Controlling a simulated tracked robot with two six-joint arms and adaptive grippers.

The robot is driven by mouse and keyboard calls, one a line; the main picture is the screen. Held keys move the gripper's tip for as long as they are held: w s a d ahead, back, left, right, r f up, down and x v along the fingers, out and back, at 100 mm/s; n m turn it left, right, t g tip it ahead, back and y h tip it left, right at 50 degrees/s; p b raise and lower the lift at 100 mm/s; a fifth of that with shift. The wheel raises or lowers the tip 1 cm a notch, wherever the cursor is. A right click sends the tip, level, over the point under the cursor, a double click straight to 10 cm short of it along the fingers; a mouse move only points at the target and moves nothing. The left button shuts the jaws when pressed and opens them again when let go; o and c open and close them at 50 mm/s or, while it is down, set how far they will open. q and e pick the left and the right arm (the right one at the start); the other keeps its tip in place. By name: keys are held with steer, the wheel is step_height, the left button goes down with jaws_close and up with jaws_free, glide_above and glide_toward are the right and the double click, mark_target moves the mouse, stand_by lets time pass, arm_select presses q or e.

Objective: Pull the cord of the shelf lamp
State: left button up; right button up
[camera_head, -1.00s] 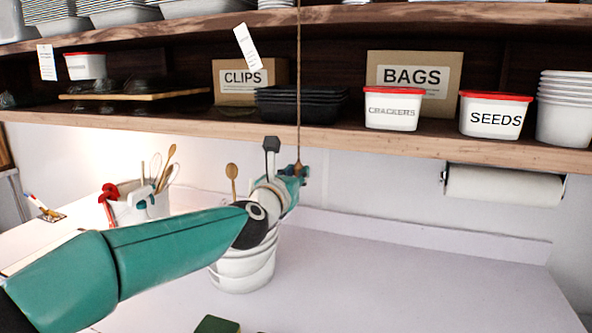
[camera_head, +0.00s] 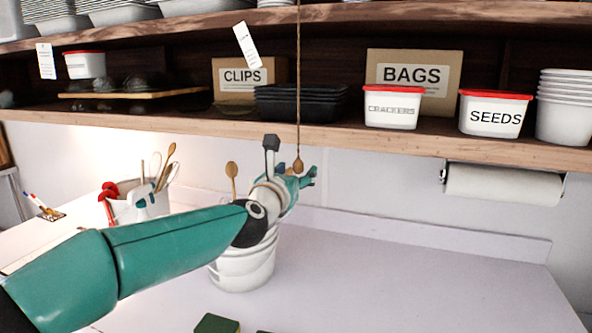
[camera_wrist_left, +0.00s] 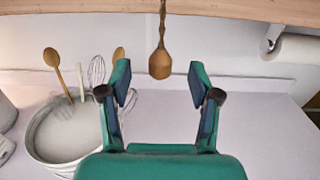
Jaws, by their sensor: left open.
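The pull cord (camera_head: 299,80) hangs down past the shelf front and ends in a brown wooden knob (camera_head: 298,165). The knob also shows in the left wrist view (camera_wrist_left: 160,64), hanging upright. My left gripper (camera_head: 303,174) is open at the knob, below the shelf edge. In the left wrist view its two fingers (camera_wrist_left: 159,82) stand to either side of the knob, with a clear gap on both sides. Neither finger visibly touches the knob. The lamp itself is out of view. My right gripper is not in view.
The wooden shelf (camera_head: 330,137) spans the view above the gripper. A white bucket (camera_head: 243,268) stands below my left wrist, and a utensil holder (camera_head: 140,207) stands to the left. A paper towel roll (camera_head: 503,184) hangs at right. The counter (camera_head: 430,285) is clear at right.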

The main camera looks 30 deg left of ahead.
arm_select(q)
steer(key=shift+s, duration=0.1)
steer(key=b+v, duration=0.1)
steer(key=v, duration=0.6)
steer(key=shift+s, duration=0.4)
stand_by(0.4)
